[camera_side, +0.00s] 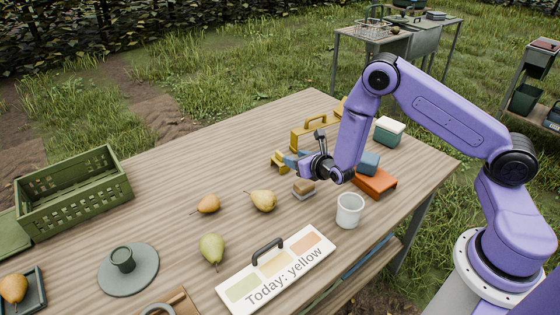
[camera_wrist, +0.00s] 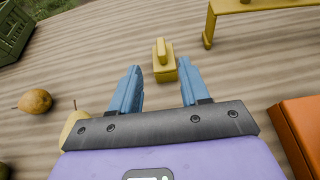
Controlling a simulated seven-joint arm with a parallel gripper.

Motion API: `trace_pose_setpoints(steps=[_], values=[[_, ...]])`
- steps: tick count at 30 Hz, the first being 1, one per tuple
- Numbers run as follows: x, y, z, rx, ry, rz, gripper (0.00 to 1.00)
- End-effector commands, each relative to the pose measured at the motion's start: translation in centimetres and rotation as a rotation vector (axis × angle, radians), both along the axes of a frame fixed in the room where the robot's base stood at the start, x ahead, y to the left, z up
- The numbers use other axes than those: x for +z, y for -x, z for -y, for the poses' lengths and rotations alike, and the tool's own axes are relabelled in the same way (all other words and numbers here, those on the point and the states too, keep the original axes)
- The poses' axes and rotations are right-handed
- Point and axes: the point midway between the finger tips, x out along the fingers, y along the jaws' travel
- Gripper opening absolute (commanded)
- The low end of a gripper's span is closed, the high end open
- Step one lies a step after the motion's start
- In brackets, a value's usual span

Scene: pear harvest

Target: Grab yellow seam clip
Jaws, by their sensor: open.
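The yellow seam clip (camera_side: 280,161) looks like a small yellow block with a raised upright part. It stands on the wooden table left of my gripper (camera_side: 296,161) in the side view, partly close behind the blue fingers. In the wrist view the clip (camera_wrist: 163,63) is ahead of the gap between the two fingertips of my gripper (camera_wrist: 158,72), nearer the right finger. My gripper is open, with nothing visible between its fingers. Whether a finger touches the clip cannot be told.
A yellow arched piece (camera_side: 311,132) stands just behind the clip. Pears (camera_side: 263,200) lie toward the front.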

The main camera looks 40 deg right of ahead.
Motion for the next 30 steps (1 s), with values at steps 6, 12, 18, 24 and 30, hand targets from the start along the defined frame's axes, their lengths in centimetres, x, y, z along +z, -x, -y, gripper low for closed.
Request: trace_pose_setpoints(steps=[6,12,18,24,30], values=[[-1.2,-3.0,0.3,-0.001,0.0,0.002,0.46],[-2.1,-5.1,0.5,-0.001,0.0,0.0,0.46],[-2.4,-6.0,0.6,0.001,0.0,0.0,0.46],[-2.8,-7.2,0.8,-0.001,0.0,0.001,0.46],[-3.6,-9.4,1.0,0.0,0.0,0.0,0.46]])
